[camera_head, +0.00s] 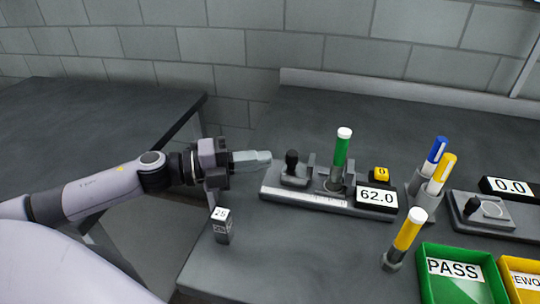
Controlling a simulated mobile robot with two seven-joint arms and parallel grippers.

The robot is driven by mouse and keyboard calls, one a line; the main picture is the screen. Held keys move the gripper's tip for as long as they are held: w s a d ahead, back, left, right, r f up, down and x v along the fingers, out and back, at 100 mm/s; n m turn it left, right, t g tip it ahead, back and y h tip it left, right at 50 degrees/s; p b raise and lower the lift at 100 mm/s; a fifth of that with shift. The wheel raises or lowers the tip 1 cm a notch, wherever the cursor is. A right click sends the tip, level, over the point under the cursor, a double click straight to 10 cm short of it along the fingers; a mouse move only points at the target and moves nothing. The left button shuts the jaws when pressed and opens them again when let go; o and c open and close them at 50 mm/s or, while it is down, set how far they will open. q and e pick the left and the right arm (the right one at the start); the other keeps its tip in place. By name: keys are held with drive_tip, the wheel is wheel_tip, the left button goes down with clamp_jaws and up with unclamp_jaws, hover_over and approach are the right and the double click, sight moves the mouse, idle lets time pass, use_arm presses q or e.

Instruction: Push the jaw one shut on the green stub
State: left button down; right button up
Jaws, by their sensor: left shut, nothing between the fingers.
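The green stub (341,155), a green rod with a white cap, stands upright in the grey bench device (300,201) with a ruler strip along its front. A grey sliding block with a black knob (292,162), apparently jaw one, sits on the device left of the stub. A visible gap lies between that block and the stub. My left gripper (266,156) is shut and empty, pointing right. Its tips are just left of the black knob, seemingly a little apart from it; contact is hard to tell. My right gripper is not in view.
A display (376,197) reading 62.0 and a yellow button (379,174) sit at the device's right. A yellow stub (409,231) stands at the front, near the green PASS bin (428,288). A holder with blue and yellow rods (424,197) stands right. A small labelled block (221,232) stands front left.

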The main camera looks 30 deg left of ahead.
sight(288, 174)
use_arm(q)
drive_tip(key=shift+p+x, duration=0.3)
drive_tip(key=shift+x, duration=1.05)
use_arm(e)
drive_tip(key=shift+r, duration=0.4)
use_arm(q)
drive_tip(key=shift+d, duration=0.15)
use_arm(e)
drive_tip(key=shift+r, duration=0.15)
use_arm(q)
drive_tip(key=shift+w+d+r+p, duration=0.1)
drive_tip(key=shift+d+p, duration=0.15)
drive_tip(key=shift+p, duration=0.05)
drive_tip(key=shift+w+d+p, duration=0.2)
drive_tip(key=shift+d+p, duration=0.05)
drive_tip(key=shift+d, duration=0.5)
drive_tip(key=shift+w+d+p, duration=0.2)
drive_tip(key=shift+d+p, duration=0.05)
drive_tip(key=shift+d, duration=0.5)
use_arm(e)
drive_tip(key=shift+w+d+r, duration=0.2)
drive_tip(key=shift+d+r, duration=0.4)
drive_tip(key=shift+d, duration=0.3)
use_arm(q)
drive_tip(key=shift+a, duration=0.1)
